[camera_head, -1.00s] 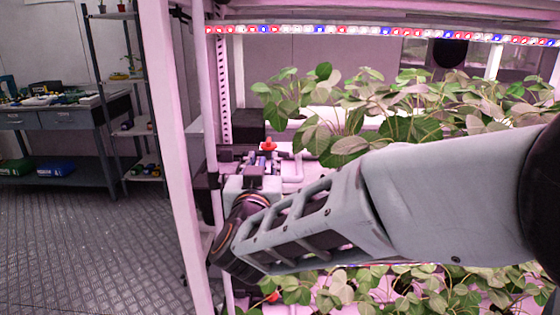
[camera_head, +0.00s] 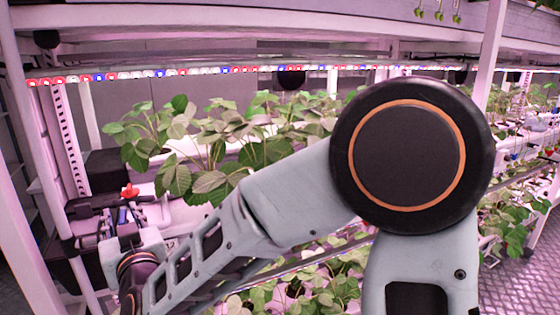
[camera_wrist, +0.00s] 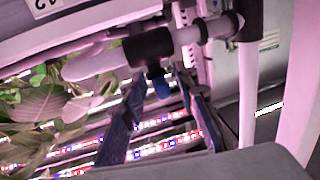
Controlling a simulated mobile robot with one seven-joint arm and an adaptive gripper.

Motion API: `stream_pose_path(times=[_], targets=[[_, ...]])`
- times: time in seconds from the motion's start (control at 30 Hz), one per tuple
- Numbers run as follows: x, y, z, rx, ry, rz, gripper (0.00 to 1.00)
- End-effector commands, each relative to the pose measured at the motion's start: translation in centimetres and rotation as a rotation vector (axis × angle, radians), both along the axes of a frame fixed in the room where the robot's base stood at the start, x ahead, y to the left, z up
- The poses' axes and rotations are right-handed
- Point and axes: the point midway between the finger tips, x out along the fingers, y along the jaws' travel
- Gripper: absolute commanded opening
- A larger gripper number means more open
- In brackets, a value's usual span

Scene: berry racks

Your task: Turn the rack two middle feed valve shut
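At the left end of the rack shelf, white pipework carries a red-handled valve (camera_head: 130,191). My gripper (camera_head: 122,216) is just in front of and below that red handle, largely hidden by my own wrist. In the wrist view, a black valve body (camera_wrist: 151,47) sits on a white pipe and has a small blue part (camera_wrist: 161,85) under it. My gripper's dark blue fingers (camera_wrist: 160,80) stand apart, one on each side of the blue part. I cannot tell whether either finger touches it. Which valve of the rack this is cannot be read.
Leafy plants (camera_head: 265,130) fill the shelf right of the pipework, with more plants (camera_head: 320,280) below. A white rack post (camera_head: 28,130) stands close at left. A red, white and blue light strip (camera_head: 160,73) runs above. My arm crosses the front of the shelf.

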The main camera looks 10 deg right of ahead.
Motion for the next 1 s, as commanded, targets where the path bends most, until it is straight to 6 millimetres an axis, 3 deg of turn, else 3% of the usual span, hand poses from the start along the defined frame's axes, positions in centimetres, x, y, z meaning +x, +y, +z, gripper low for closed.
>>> stream_pose_path(times=[1.0], targets=[[0.10, -0.12, 0.12, 0.005, 0.001, 0.251, 0.28]])
